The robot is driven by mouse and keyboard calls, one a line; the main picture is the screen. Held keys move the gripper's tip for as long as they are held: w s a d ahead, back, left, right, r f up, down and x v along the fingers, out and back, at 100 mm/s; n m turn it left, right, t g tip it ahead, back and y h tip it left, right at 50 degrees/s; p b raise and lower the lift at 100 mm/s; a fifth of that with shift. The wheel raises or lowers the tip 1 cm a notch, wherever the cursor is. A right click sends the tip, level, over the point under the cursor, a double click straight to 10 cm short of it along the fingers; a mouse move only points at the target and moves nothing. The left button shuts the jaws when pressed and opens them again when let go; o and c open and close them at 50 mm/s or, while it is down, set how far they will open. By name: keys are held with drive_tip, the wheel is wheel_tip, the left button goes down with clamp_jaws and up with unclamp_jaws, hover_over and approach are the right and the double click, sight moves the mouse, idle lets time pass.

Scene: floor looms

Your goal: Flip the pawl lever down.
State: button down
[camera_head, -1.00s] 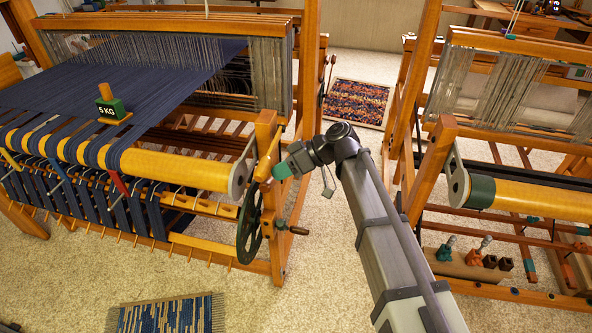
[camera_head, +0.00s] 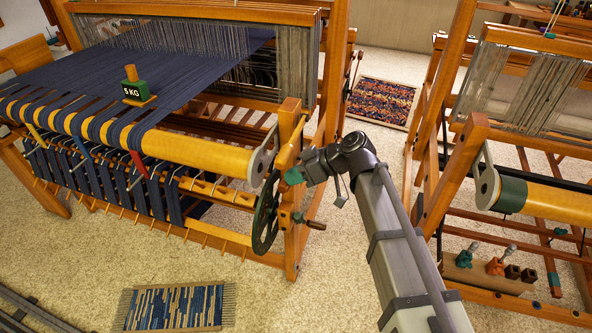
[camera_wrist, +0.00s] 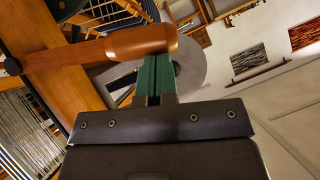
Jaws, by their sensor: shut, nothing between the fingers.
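The pawl lever, with a rounded orange-brown wooden handle (camera_wrist: 142,42), crosses the upper left of the wrist view. It runs from a dark pivot at the left to a rounded end just beyond my fingertips. In the head view the lever (camera_head: 299,138) stands tilted up beside the front post of the left loom, above the dark green ratchet wheel (camera_head: 266,213). My gripper (camera_head: 292,177) is shut and empty, its green fingers at the post; they also show in the wrist view (camera_wrist: 155,77). The fingertips are at the handle; whether they touch it I cannot tell.
A crank handle (camera_head: 313,224) sticks out right of the wheel. The yellow cloth beam (camera_head: 200,152) ends close to the lever. A 5 KG weight (camera_head: 139,90) rests on the blue warp. A second loom (camera_head: 540,200) stands at the right. A rug (camera_head: 175,307) lies on the floor.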

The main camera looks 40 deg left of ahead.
wheel_tip(320, 180, down, 6)
drive_tip(key=s+n+t+b, duration=0.1)
drive_tip(key=s+b, duration=0.1)
drive_tip(key=b, duration=0.3)
drive_tip(key=shift+d+f+t, duration=0.2)
drive_tip(key=shift+d+t, duration=0.2)
drive_tip(key=shift+d, duration=0.05)
drive_tip(key=shift+s, duration=0.1)
drive_tip(key=p+v, duration=0.6)
drive_tip(key=v, duration=0.4)
drive_tip(key=shift+s+d, duration=0.2)
drive_tip(key=shift+d, duration=0.05)
